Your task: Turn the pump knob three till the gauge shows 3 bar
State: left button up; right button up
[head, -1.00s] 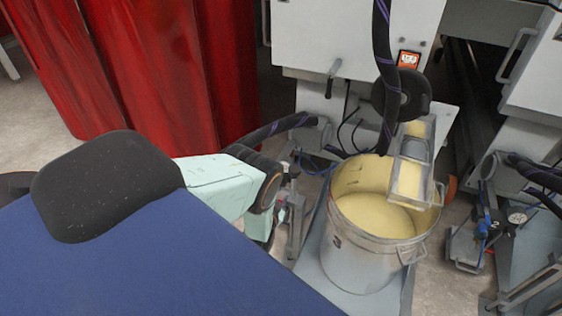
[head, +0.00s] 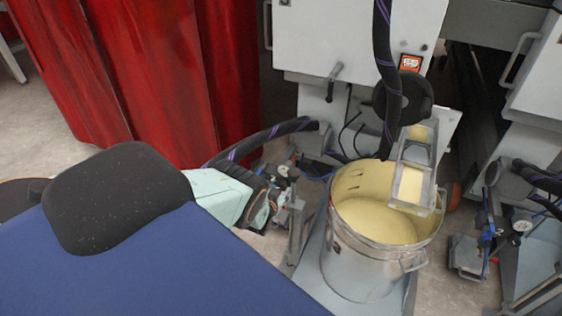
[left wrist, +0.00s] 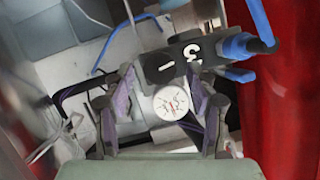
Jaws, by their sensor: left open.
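A dark block (left wrist: 182,55) with a white 3 and a white bar shows in the left wrist view. I cannot clearly make out the knob's outline on it. A round white pressure gauge (left wrist: 172,104) with a reddish needle sits just below it; its reading is too blurred to tell. A small gauge also shows by the pump in the head view (head: 283,171). My left gripper (left wrist: 162,86) is open, with its fingers on both sides of the gauge in the picture and the marked block beyond. I cannot tell whether they touch anything. My left gripper in the head view (head: 277,203) is beside the pump. My right gripper is out of view.
A metal bucket (head: 352,262) of cream-coloured liquid stands right of the pump. A dark hose (head: 262,138) runs behind my left gripper. A red curtain (head: 150,70) hangs at the left. Another pump with a gauge (head: 522,226) stands at the right.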

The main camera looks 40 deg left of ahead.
pick_arm(q)
jog(key=shift+w+a+f, duration=0.15)
jog(key=shift+w+a, duration=0.05)
jog(key=shift+w, duration=0.25)
jog(key=c, duration=1.2)
jog(key=shift+o, duration=0.2)
jog(key=shift+d, duration=0.1)
